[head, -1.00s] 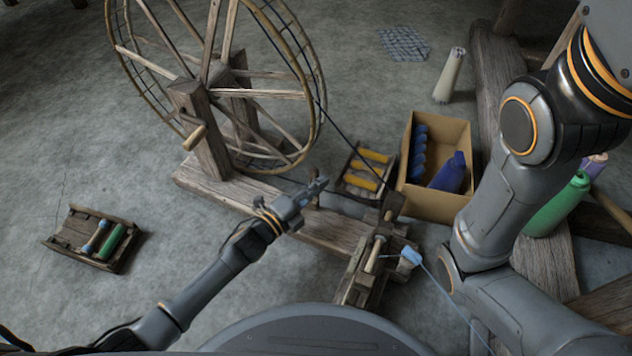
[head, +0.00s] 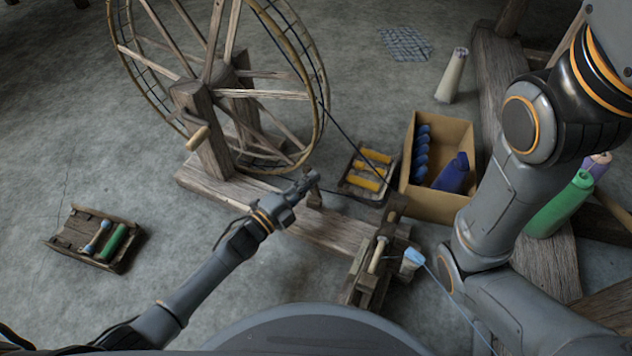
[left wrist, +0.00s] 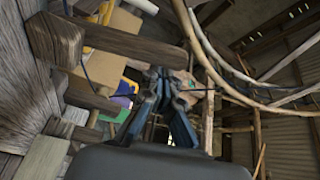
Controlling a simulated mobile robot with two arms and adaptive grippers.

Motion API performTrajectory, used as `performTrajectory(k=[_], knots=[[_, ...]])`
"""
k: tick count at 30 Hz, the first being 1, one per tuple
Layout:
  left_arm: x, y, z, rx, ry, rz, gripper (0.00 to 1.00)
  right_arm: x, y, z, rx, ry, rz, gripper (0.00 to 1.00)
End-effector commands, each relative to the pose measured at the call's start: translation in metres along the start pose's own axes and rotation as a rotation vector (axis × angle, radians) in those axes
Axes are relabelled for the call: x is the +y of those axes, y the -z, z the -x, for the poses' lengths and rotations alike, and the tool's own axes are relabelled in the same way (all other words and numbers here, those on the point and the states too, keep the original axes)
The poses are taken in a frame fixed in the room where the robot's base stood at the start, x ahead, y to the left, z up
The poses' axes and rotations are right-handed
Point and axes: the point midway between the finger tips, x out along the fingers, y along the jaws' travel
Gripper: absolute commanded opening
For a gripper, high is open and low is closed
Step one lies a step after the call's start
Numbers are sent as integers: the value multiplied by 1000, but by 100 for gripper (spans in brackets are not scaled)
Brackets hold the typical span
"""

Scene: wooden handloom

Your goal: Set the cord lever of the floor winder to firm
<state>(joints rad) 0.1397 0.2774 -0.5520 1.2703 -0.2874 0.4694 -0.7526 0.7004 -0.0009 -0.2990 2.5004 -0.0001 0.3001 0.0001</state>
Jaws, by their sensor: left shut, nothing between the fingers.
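The floor winder (head: 225,190) stands on a long plank base, with a large spoked wheel (head: 262,95) at the left and a spindle head (head: 375,258) at the right. In the left wrist view the shut fingers (left wrist: 165,78) point at the winder's wooden parts. My right gripper is out of view; only my right arm shows.
A cardboard box (head: 408,180) with blue bobbins and a tray (head: 345,185) of yellow bobbins stand behind the plank. Another tray (head: 75,243) lies at the left. A dark cord (head: 345,132) runs from wheel to spindle.

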Motion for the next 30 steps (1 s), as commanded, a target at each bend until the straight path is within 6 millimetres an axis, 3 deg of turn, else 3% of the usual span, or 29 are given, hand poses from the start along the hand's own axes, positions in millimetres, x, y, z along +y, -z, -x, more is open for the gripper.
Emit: performTrajectory(k=[12, 30], knots=[[-1, -25, 9, -1, -1, -6, 0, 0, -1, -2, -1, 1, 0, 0], [0, -35, 12, -7, -4, -8, 0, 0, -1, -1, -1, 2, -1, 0]])
